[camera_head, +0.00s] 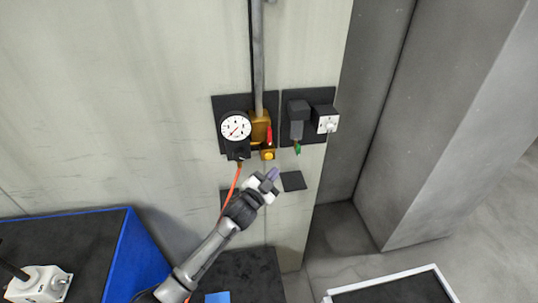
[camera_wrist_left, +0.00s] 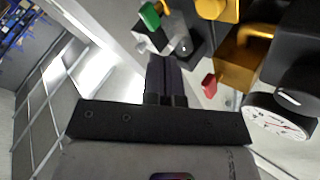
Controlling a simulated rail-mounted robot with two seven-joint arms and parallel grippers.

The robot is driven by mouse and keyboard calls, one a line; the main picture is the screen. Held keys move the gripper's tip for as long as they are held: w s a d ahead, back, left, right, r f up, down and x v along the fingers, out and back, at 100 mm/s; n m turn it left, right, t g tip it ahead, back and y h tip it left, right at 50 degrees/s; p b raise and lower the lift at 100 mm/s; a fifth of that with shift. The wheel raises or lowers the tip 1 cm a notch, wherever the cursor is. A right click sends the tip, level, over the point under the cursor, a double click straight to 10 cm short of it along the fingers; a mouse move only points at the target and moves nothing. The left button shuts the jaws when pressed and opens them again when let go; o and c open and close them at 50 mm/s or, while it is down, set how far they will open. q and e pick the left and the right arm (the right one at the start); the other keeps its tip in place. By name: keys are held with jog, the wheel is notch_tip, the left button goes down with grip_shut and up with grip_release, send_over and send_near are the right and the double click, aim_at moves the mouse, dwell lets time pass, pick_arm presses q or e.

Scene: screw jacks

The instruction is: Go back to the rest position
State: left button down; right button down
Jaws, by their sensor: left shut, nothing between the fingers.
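My left gripper (camera_head: 270,176) reaches up from the bottom in the head view, in front of the wall just below the panel. Its fingers are shut with nothing between them; they also show in the left wrist view (camera_wrist_left: 166,78). A dial gauge (camera_head: 236,127) with a white face is on the panel above it. A brass valve (camera_head: 260,128) with a red handle (camera_head: 269,136) is beside the gauge. A yellow knob (camera_head: 268,155) is just above the fingertips, and I see no contact. My right gripper is not in view.
A dark box with a green tip (camera_head: 297,149) and a white socket (camera_head: 326,119) are right of the valve. An orange hose (camera_head: 232,185) hangs behind my left arm. A blue-edged table (camera_head: 100,230) stands at left, a white-framed tray (camera_head: 395,289) at bottom right.

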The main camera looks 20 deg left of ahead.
pick_arm(q)
jog(key=shift+s+d, duration=0.2)
jog(key=shift+s, duration=0.2)
